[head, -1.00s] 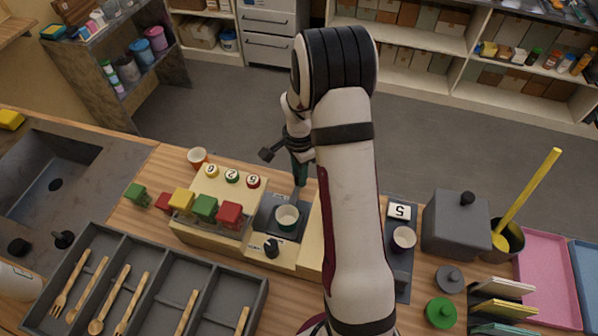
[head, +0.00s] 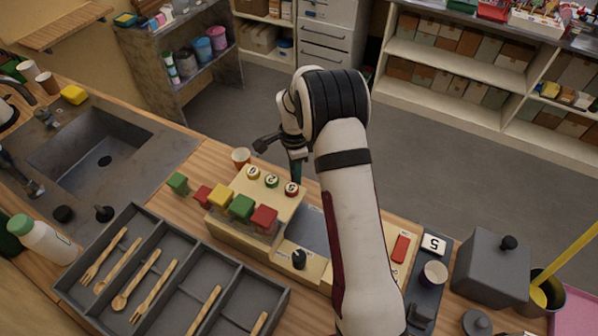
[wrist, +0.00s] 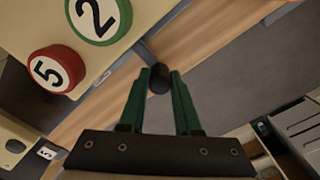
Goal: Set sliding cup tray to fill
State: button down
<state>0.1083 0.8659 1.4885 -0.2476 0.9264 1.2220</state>
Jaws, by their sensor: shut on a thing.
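The cream cup machine (head: 262,200) stands on the counter with yellow, green and red numbered buttons on top. In the head view, the grey slide bed (head: 308,228) to the right of its raised housing looks bare. The cup is not in sight; the housing or my arm hides it. My gripper (head: 295,172) is behind the machine, near the red button. In the wrist view, my gripper's green fingers (wrist: 157,76) are shut on a dark round knob (wrist: 159,80) at the end of a grey rod from the machine. The tray itself cannot be made out.
A black dial (head: 299,260) and coloured blocks (head: 241,206) are on the machine's front. A cutlery tray (head: 160,318) lies in front.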

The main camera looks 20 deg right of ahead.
jog(key=c, duration=0.6)
grip_release()
jog(key=shift+w+a, duration=0.1)
jog(key=shift+w, duration=0.1)
jog(key=shift+r, duration=0.15)
notch_tip(320, 180, up, 16)
jog(key=shift+f, duration=0.15)
jog(key=s+a+r+n+y, duration=0.1)
jog(key=s+a+r+n, duration=0.25)
jog(key=s, duration=0.65)
jog(key=s+a+r+n, duration=0.2)
jog(key=s+r+n, duration=0.15)
jog(key=s, duration=0.65)
jog(key=s+a+f+n, duration=0.1)
jog(key=s, duration=0.3)
jog(key=s+a+f+n, duration=0.1)
jog(key=s+n, duration=0.1)
jog(key=s, duration=0.3)
jog(key=s+a+f+n, duration=0.1)
jog(key=s+f+n, duration=0.1)
jog(key=s, duration=0.3)
jog(key=shift+f+y, duration=0.1)
jog(key=shift+y, duration=0.3)
